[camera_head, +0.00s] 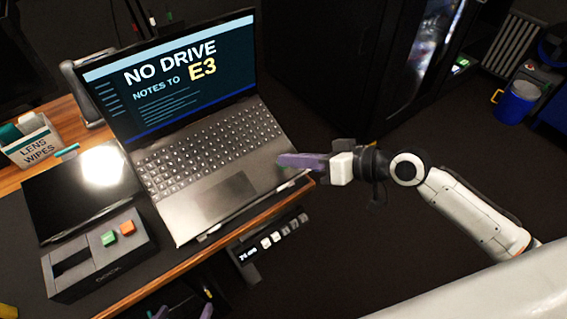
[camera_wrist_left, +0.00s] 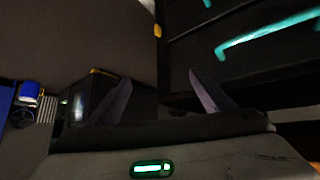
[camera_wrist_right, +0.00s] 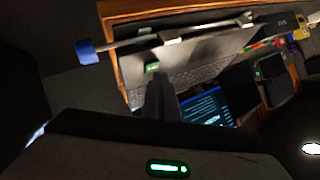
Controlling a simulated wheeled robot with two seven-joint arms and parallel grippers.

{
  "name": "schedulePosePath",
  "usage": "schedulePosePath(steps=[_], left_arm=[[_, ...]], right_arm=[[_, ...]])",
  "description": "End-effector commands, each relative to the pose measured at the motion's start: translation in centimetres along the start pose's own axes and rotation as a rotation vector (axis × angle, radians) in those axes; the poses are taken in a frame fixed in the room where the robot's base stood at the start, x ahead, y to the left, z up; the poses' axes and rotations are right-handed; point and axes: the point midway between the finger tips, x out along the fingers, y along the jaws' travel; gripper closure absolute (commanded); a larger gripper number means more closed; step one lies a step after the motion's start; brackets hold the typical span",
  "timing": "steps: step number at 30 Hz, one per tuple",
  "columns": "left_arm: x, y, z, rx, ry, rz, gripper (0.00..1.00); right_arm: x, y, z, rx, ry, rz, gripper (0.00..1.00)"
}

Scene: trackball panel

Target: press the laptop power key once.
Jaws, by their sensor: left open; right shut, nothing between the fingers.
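The laptop (camera_head: 218,196) stands open on the desk, its screen (camera_head: 185,75) lit with "NO DRIVE" and "NOTES TO E3". Its keyboard (camera_head: 210,145) is in clear view, but I cannot single out the power key. My right gripper (camera_head: 284,161) is shut and empty, its purple fingers over the laptop's front right corner; I cannot tell whether they touch. In the right wrist view the shut fingers (camera_wrist_right: 160,98) point toward the laptop, whose screen (camera_wrist_right: 205,108) shows. My left gripper (camera_head: 183,312) is low at the bottom edge, open and empty; its spread fingers show in the left wrist view (camera_wrist_left: 160,98).
A dock (camera_head: 85,270) with green and orange buttons sits left of the laptop. Behind it are a dark glossy panel (camera_head: 60,205) and a lens wipes box (camera_head: 32,145). A small strip of keys (camera_head: 270,242) hangs at the desk's front edge. A dark cabinet (camera_head: 320,70) stands behind.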

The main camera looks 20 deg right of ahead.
Motion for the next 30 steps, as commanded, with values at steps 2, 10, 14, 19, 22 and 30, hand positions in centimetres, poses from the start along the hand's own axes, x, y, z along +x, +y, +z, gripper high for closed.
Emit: schedulePosePath(steps=[2, 10, 14, 19, 22, 30], left_arm=[[0.19, 0.00, 0.18, 0.000, 0.000, 0.000, 0.25], [0.14, 0.03, 0.12, 0.000, 0.000, 0.001, 0.25], [0.19, 0.03, 0.16, 0.000, 0.000, 0.001, 0.25], [0.31, 0.04, 0.26, 0.000, 0.000, 0.001, 0.25], [0.38, 0.03, 0.32, 0.000, 0.000, 0.001, 0.25], [0.56, 0.02, 0.48, 0.000, 0.001, 0.001, 0.25]], right_arm=[[0.20, 0.17, 0.17, 0.000, 0.000, 0.000, 1.00], [0.18, 0.12, 0.12, 0.000, 0.000, 0.000, 1.00], [0.22, 0.15, 0.16, 0.000, 0.000, 0.000, 1.00], [0.36, 0.26, 0.27, 0.000, 0.001, 0.000, 1.00], [0.44, 0.32, 0.34, 0.000, 0.001, 0.000, 1.00], [0.67, 0.48, 0.51, 0.000, 0.000, 0.000, 1.00]])
